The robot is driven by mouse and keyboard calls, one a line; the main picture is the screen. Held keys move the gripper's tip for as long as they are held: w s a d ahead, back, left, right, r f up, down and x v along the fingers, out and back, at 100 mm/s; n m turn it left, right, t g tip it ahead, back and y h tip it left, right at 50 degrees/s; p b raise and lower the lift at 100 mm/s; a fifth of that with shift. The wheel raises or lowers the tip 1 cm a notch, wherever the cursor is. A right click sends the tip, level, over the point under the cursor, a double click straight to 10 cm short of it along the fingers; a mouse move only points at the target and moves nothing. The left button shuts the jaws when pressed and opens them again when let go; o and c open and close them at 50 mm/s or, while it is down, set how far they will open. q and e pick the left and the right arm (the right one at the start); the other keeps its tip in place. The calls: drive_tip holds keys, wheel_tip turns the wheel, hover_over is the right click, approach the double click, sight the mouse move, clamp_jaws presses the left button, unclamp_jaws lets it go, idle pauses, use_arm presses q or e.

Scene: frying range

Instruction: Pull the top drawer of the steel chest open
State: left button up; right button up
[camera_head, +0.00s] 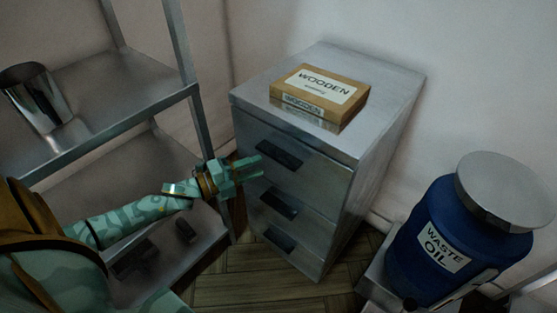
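The steel chest (390,125) stands against the wall in the middle, with several drawers in its front. The top drawer (318,170) looks closed, flush with the front. My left gripper (256,167) is just left of and slightly below that handle, in front of the drawer face. Its two green fingers point at the chest and look apart, with nothing between them. I cannot tell whether they touch the drawer front. My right gripper is not in view.
A box labelled WOODEN (319,93) lies on the chest. A metal shelf rack (100,88) with a steel pot (37,98) stands on the left. A blue waste oil drum (420,240) is at the right. Bare wooden floor (238,272) lies before the chest.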

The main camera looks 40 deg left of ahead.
sight(274, 160)
use_arm(q)
drive_tip(key=b+x, duration=0.1)
drive_tip(key=x, duration=0.6)
drive_tip(key=shift+w, duration=0.2)
drive_tip(key=shift+s, duration=0.1)
clamp_jaws()
